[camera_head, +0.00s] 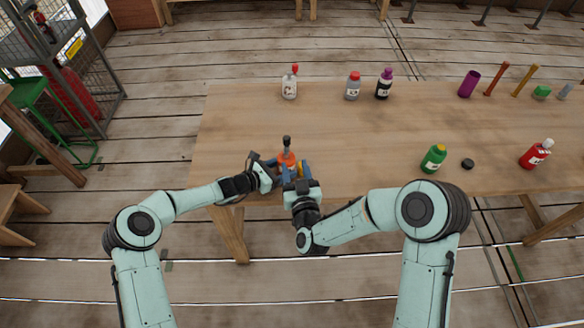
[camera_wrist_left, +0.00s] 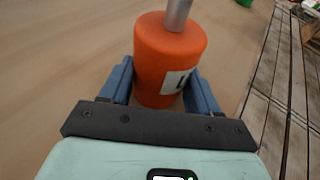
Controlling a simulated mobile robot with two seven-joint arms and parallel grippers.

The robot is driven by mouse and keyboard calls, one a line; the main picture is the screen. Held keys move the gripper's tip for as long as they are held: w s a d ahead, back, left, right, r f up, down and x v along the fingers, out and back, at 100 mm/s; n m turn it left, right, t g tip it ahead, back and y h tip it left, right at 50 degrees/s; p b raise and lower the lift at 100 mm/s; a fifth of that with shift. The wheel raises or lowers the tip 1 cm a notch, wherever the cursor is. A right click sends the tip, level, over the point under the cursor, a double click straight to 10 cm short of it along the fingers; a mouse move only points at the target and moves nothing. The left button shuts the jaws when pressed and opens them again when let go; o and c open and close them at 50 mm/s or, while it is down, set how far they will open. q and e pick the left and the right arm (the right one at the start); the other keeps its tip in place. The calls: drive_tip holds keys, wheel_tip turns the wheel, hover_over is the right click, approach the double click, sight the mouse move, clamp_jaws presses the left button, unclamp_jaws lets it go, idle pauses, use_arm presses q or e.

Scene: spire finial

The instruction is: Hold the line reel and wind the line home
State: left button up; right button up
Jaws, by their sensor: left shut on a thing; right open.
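An orange rounded body (camera_head: 287,159) with a white label and a grey post topped by a dark piece stands upright near the table's front edge. It looks like the line reel, but no line is visible. My left gripper (camera_head: 271,168) is shut on it from the left. In the left wrist view the orange body (camera_wrist_left: 168,55) sits between the two blue fingers of my left gripper (camera_wrist_left: 165,88). My right gripper (camera_head: 298,170) is open at the front right of the orange body, with a small yellow patch showing between its fingers. Whether it touches anything there is hidden.
On the wooden table (camera_head: 240,115) stand a white bottle with red top (camera_head: 290,84), a red-capped bottle (camera_head: 353,87), a purple-topped bottle (camera_head: 384,84), a green bottle (camera_head: 433,158), a black cap (camera_head: 467,164) and a red bottle (camera_head: 536,154). The table's middle is clear.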

use_arm(q)
drive_tip(key=shift+f, duration=0.1)
drive_tip(key=o, duration=0.9)
